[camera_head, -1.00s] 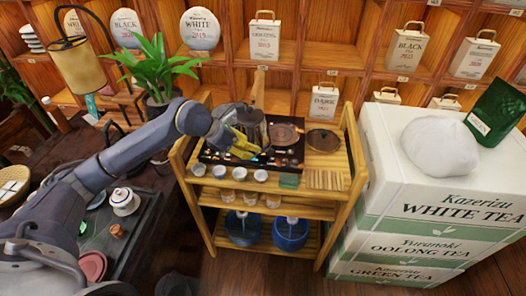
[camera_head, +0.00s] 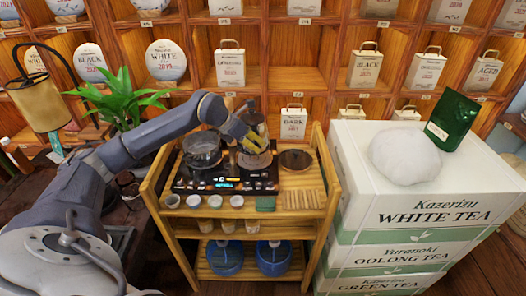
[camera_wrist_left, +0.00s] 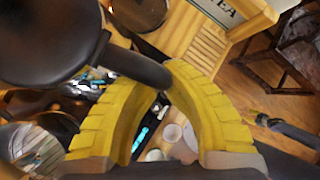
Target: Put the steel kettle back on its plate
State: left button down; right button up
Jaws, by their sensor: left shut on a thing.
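My left gripper (camera_head: 250,138) has yellow fingers closed over the right part of the black hob (camera_head: 225,187). In the left wrist view its fingers (camera_wrist_left: 165,82) are shut on a dark curved handle (camera_wrist_left: 130,65). The handle joins a large dark rounded body at the upper left, which I take for the steel kettle (camera_wrist_left: 50,40). In the head view the kettle is mostly hidden by the gripper. A brown round plate (camera_head: 256,160) shows below the gripper; I cannot tell whether the kettle touches it. A clear pot (camera_head: 204,150) stands on the hob's left part.
Several small cups (camera_head: 198,202) line the shelf's front edge, with a green block (camera_head: 266,203) and a slatted wooden tray (camera_head: 303,200) to their right. A dark round dish (camera_head: 296,160) lies right of the hob. White tea boxes (camera_head: 420,205) stand further right.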

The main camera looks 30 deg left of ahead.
pick_arm(q)
jog(key=shift+w, duration=0.3)
jog(key=shift+f, duration=2.65)
jog(key=shift+s+f, duration=0.1)
jog(key=shift+f, duration=0.6)
jog(key=c, duration=1.8)
grip_release()
jog(key=shift+o, duration=0.2)
jog(key=shift+s+f, duration=0.1)
jog(key=shift+f, duration=0.1)
jog(key=v, duration=1.1)
jog(key=shift+r, duration=0.1)
